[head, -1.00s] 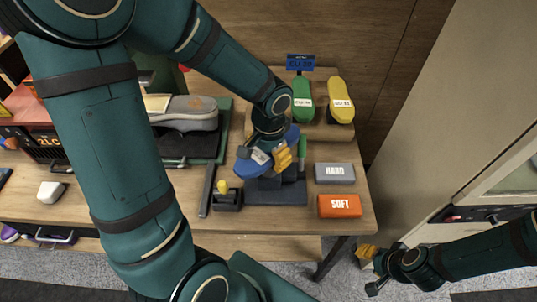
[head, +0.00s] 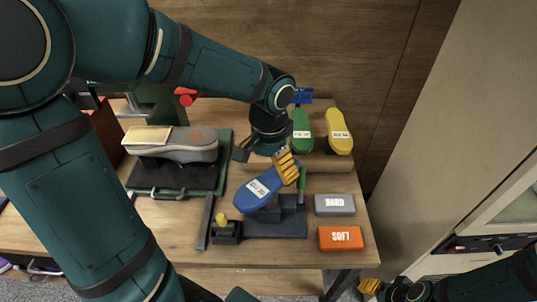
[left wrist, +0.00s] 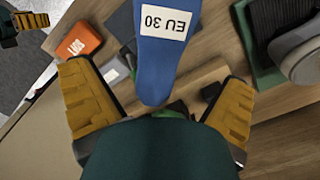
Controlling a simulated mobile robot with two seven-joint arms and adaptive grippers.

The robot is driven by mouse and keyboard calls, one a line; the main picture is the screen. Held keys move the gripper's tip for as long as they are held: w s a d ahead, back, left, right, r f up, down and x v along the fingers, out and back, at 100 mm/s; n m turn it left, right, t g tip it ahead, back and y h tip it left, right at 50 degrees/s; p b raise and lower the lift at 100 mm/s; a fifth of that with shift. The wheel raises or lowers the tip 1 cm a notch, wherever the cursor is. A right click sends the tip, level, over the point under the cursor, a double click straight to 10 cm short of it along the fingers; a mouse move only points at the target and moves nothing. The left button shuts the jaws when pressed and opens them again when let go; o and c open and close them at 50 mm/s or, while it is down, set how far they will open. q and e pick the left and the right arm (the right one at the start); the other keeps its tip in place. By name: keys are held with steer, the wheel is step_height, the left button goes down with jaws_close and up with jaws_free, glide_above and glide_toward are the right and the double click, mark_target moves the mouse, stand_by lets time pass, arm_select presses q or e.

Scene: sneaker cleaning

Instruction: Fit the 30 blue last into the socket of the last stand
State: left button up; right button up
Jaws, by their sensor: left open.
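The blue last (head: 262,188) carries a white "EU 30" label and sits over the dark last stand (head: 276,222), its sole side up and slanting across it. The last hides the socket, so I cannot tell how deep it sits. My left gripper (head: 265,160) is open at the far end of the last. In the left wrist view the blue last (left wrist: 165,50) lies between and beyond the spread yellow fingers, touching neither. My right gripper (head: 370,287) is low at the bottom right, away from the table; its opening is unclear.
A green last (head: 301,132) and a yellow last (head: 339,132) stand on a wooden rack behind. A grey HARD block (head: 334,204) and an orange SOFT block (head: 340,238) lie right of the stand. A grey sneaker (head: 180,145) rests on a green tray (head: 137,178) at left.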

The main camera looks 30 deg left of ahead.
arm_select(q)
steer(key=shift+r, duration=1.6)
